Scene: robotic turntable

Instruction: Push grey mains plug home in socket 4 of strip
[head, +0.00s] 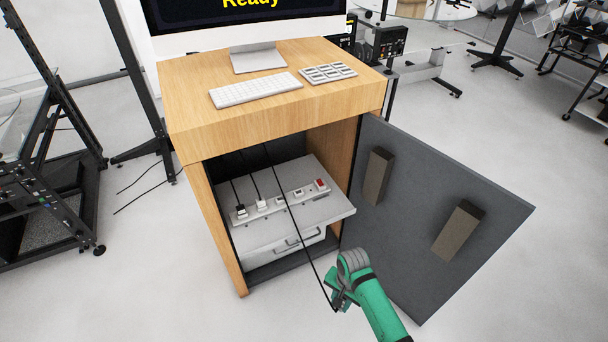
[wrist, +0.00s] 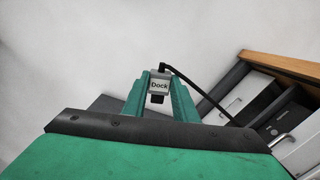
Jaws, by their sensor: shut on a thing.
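My gripper (head: 340,298) is shut on a grey plug labelled "Dock" (wrist: 159,85), held between its two green fingers in the wrist view. The plug's black cable (head: 301,235) runs from the gripper up into the open cabinet. The strip (head: 309,190) lies on the white shelf in the cabinet. A plug with a black cable (head: 241,211) and a white plug (head: 262,206) sit in its left part. Sockets to their right look empty, and a red switch (head: 321,184) is at the right end. Socket numbers are too small to read. My gripper is in front of and below the shelf, clear of the strip.
The open grey door (head: 420,215) with two brown blocks stands right of my arm. The wooden cabinet (head: 205,225) has a drawer handle (head: 298,243) under the shelf. A keyboard (head: 255,89) and monitor stand on top.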

